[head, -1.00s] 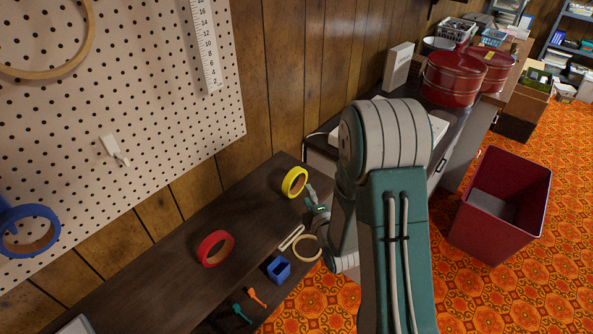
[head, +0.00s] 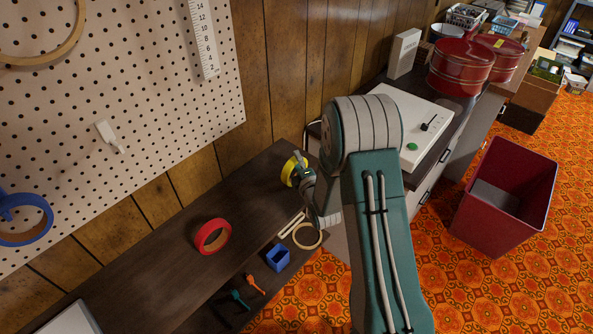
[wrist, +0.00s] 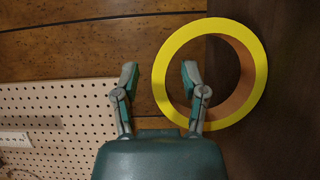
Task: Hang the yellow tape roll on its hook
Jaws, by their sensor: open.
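The yellow tape roll (head: 287,172) is on the dark bench near the wood wall, partly hidden by my gripper (head: 299,168) in the head view. In the wrist view, my gripper (wrist: 160,73) is open. Its right finger lies over the opening of the yellow roll (wrist: 207,27), and its left finger is outside the ring. The ring's left wall shows between the fingers; I cannot tell whether they touch it. A bare white hook (head: 109,136) sticks out of the pegboard (head: 150,75).
A blue tape roll (head: 40,238) hangs at the pegboard's left. A red tape roll (head: 202,236), a blue square cup (head: 277,258) and a tan ring (head: 307,236) are on the bench (head: 160,270). A red bin (head: 505,195) stands on the floor.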

